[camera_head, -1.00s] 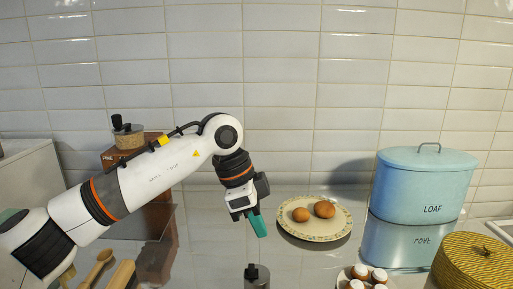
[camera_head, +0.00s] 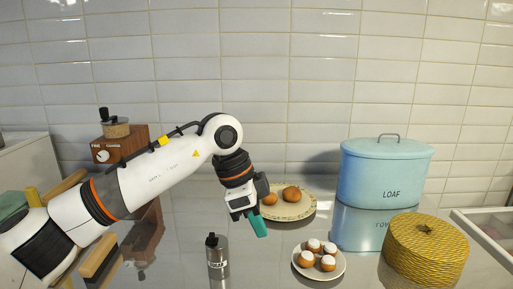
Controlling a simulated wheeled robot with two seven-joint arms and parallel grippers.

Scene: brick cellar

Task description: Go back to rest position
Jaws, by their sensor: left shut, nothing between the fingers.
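My left gripper (camera_head: 257,224) hangs at the end of my left arm, which comes in from the left. Its teal fingers point down and are shut with nothing between them. They are above the shiny counter, in front of the speckled plate (camera_head: 305,211) in this view. The plate holds two brown round items, and my gripper's wrist partly covers its left side. My right gripper is not in view.
A small plate (camera_head: 299,267) holds several white-topped buns. A dark-capped shaker (camera_head: 217,258) stands at the front. A wooden grinder (camera_head: 120,142) stands behind my arm.

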